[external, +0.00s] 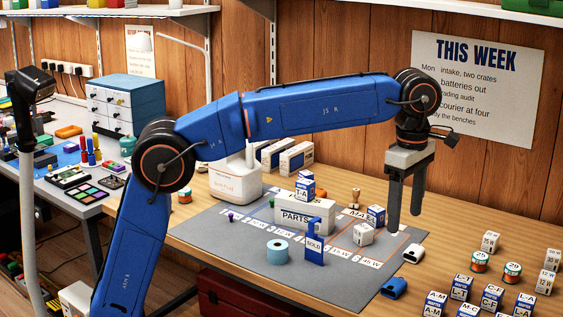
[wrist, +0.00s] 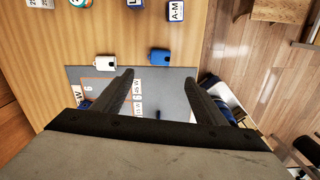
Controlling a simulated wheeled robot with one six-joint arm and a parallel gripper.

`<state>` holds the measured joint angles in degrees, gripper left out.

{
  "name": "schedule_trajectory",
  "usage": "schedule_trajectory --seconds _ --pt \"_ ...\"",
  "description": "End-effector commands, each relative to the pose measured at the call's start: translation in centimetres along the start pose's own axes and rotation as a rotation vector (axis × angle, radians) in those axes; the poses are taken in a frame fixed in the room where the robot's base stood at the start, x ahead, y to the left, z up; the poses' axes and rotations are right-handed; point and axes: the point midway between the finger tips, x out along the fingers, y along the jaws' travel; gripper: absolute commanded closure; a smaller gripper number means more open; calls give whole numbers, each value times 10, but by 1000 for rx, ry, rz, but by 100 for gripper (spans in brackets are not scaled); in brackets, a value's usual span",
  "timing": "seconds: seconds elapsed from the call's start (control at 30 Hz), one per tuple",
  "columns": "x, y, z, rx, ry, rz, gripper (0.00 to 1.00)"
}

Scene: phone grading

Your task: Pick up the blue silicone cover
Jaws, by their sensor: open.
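The blue silicone cover (external: 394,287) lies on the wooden table at the right front corner of the grey mat (external: 232,252). In the wrist view the blue cover (wrist: 159,57) shows just past the fingertips, roughly between them across the picture. A similar white piece (external: 412,253) lies farther back at the mat's right edge, and it also shows in the wrist view (wrist: 105,62). My gripper (external: 404,220) points down with its fingers apart and empty, well above the mat's right side.
White-and-blue adapter boxes (external: 461,287) and small round tins (external: 480,261) stand on the table to the right. A blue SOLD stand (external: 314,244), a light blue tape roll (external: 278,252) and a white cube (external: 363,234) stand on the mat.

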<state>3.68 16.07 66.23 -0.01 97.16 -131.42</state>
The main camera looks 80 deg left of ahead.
Motion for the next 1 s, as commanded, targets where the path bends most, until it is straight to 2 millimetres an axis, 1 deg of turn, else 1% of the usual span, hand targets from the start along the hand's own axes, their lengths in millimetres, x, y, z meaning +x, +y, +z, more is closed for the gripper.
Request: schedule_trajectory --seconds 0.03,0.13,0.23,0.37,0.7,0.8,0.9,1.0 --pt "1 3 4 -22 3 -4 34" --pt "3 6 7 -49 6 -7 34" --pt "11 6 7 -55 8 -8 34" --pt "32 6 6 -54 8 -9 34" --pt "93 5 5 -53 9 -9 34" --pt "108 5 5 -53 8 -9 34" --pt "118 5 5 -52 7 -8 34" --pt "123 5 5 -52 7 -7 34"
